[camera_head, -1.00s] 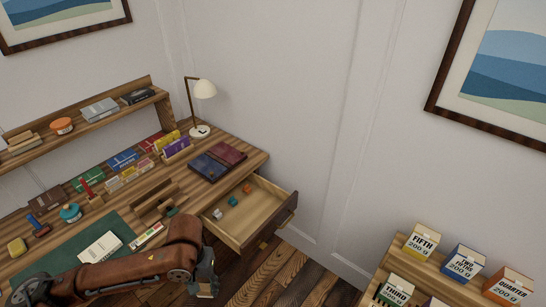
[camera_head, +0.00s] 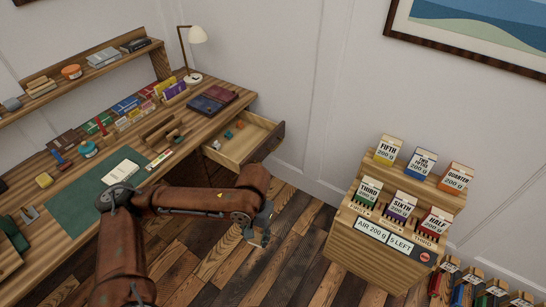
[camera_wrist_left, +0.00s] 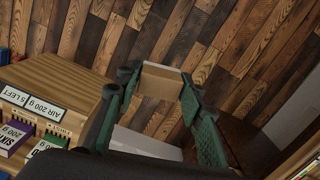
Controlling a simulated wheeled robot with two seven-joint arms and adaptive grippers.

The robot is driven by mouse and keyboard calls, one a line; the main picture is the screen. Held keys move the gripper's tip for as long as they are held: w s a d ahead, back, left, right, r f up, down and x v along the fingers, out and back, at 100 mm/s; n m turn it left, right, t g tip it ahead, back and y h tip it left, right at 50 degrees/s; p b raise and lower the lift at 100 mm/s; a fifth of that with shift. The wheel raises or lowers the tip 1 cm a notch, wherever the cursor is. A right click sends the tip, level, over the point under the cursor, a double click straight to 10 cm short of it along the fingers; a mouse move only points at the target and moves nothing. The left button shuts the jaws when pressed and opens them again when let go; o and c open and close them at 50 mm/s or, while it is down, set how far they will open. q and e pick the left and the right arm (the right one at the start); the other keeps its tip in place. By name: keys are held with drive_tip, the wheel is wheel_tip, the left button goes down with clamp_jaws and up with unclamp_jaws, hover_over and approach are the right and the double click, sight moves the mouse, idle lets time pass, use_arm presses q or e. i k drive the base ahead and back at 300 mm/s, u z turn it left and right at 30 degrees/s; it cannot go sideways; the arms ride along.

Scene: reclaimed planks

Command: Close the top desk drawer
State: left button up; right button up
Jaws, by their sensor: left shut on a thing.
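The top desk drawer (camera_head: 264,150) is pulled open at the right end of the wooden desk (camera_head: 205,112). Small white, teal and orange items lie inside it. My left arm reaches in from the bottom left of the head view. My left gripper (camera_head: 258,235) hangs above the floor, in front of the drawer and apart from it. In the left wrist view its green fingers are shut on a tan box-like thing (camera_wrist_left: 161,82); what it is cannot be told. My right gripper is not in view.
A wooden stand (camera_head: 385,235) with several labelled cartons is on the right, with coloured boxes at its lower right. Books, a lamp (camera_head: 194,55) and stationery crowd the desk. Plank floor (camera_head: 300,215) lies open between desk and stand.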

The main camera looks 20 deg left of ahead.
sight(251, 148)
drive_tip(key=z, duration=0.35)
drive_tip(key=k, duration=0.15)
drive_tip(key=u, duration=1.5)
drive_tip(key=i, duration=1.35)
drive_tip(key=z, duration=0.65)
drive_tip(key=i, duration=0.7)
drive_tip(key=z, duration=0.75)
